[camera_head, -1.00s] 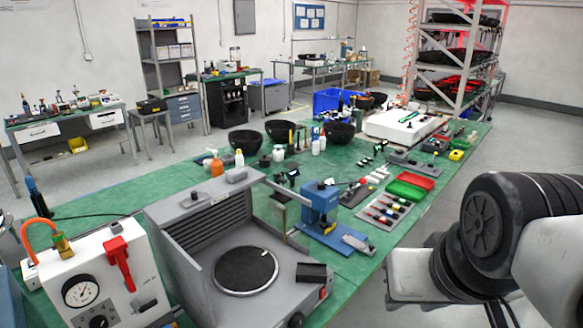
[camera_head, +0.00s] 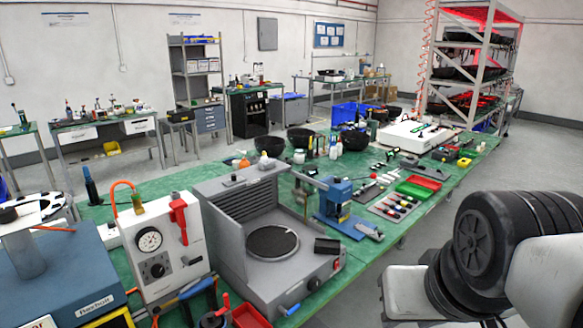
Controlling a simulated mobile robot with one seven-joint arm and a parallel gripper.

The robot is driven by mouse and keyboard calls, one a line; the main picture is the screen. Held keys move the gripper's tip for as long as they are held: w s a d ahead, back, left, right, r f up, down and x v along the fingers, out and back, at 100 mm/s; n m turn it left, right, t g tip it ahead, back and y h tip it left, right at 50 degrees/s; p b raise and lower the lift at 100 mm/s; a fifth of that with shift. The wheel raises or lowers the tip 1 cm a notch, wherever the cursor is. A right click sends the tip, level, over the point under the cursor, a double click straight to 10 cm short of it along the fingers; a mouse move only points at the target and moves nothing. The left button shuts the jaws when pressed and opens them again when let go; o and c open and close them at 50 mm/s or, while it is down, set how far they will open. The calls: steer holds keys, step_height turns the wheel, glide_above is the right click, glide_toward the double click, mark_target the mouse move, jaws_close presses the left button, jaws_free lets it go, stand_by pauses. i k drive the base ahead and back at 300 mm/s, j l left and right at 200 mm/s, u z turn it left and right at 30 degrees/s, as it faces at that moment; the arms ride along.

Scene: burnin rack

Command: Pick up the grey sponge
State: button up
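I cannot make out the grey sponge for certain in the head view. A small grey block (camera_head: 234,181) lies on the top edge of the grey machine (camera_head: 212,232), too small to identify. A dark block (camera_head: 327,245) sits on the same machine's right side, beside the round dark plate (camera_head: 272,243). Part of my arm shows at the lower right, beyond the bench's right edge. My gripper is not in view.
The green bench (camera_head: 462,186) is crowded: a white gauge box (camera_head: 152,240), a blue press (camera_head: 335,200), red (camera_head: 426,172) and green (camera_head: 412,190) trays, black bowls (camera_head: 270,145). A tall rack (camera_head: 470,60) stands behind. Floor right of the bench is clear.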

mark_target(265, 165)
steer(key=u, duration=1.65)
steer(key=l+u, duration=0.3)
steer(key=l, duration=1.25)
steer(key=i+l, duration=0.1)
steer(key=l, duration=0.5)
